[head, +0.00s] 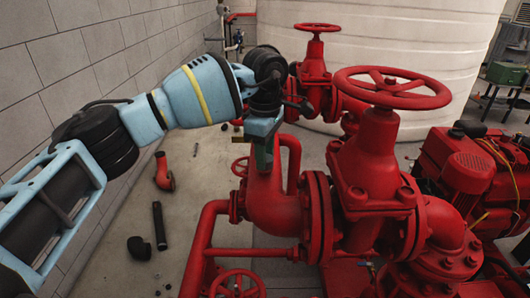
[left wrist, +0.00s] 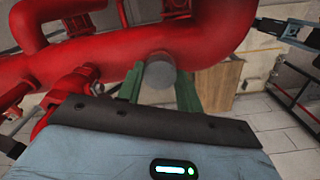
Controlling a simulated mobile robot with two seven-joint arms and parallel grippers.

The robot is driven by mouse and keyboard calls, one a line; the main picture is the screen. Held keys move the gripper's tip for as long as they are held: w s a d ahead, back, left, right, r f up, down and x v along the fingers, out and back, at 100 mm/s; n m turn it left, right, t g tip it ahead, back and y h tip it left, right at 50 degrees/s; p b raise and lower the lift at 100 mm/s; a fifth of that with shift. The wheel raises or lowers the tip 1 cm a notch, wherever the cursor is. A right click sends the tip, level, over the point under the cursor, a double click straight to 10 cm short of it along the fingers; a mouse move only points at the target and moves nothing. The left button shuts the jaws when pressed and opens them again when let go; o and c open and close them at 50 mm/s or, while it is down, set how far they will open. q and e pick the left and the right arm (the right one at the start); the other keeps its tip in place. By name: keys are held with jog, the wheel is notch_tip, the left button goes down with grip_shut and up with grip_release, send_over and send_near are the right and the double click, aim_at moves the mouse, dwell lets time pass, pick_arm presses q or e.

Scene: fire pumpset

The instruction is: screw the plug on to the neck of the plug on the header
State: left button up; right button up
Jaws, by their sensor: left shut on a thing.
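My left gripper (head: 263,158) points down beside the upper left part of the red header (head: 275,205). In the left wrist view its two green fingers (left wrist: 160,90) are shut on a grey round plug (left wrist: 160,71). The plug's far end is close to the red pipe (left wrist: 195,35). I cannot tell whether it touches the neck, which is hidden behind the plug. In the head view the plug is hidden by the gripper. My right gripper is not clearly seen.
A red handwheel valve (head: 375,150) stands right of the gripper, with a second handwheel (head: 316,28) behind. Loose fittings, including a black tube (head: 159,226) and a red elbow (head: 164,172), lie on the floor at left.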

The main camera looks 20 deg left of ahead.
pick_arm(q)
jog(key=shift+f+m+b, duration=0.2)
jog(key=shift+m+b, duration=0.1)
jog(key=shift+m, duration=0.4)
jog(key=shift+c, duration=0.3)
jog(key=shift+m+b, duration=0.45)
jog(key=shift+m, duration=0.75)
jog(key=shift+r+m, duration=0.15)
jog(key=shift+m, duration=0.25)
pick_arm(e)
jog(key=shift+g, duration=0.4)
jog(key=s+f, duration=0.2)
jog(key=f, duration=0.1)
jog(key=shift+s+d+f, duration=0.1)
jog(key=shift+s, duration=0.2)
pick_arm(q)
jog(key=shift+m+b, duration=0.45)
jog(key=shift+m, duration=0.35)
jog(key=shift+m+b, duration=0.45)
jog(key=shift+m, duration=1.05)
pick_arm(e)
jog(key=s+f, duration=0.2)
jog(key=shift+s+f+g, duration=0.1)
jog(key=shift+f+g, duration=0.25)
jog(key=shift+g, duration=0.05)
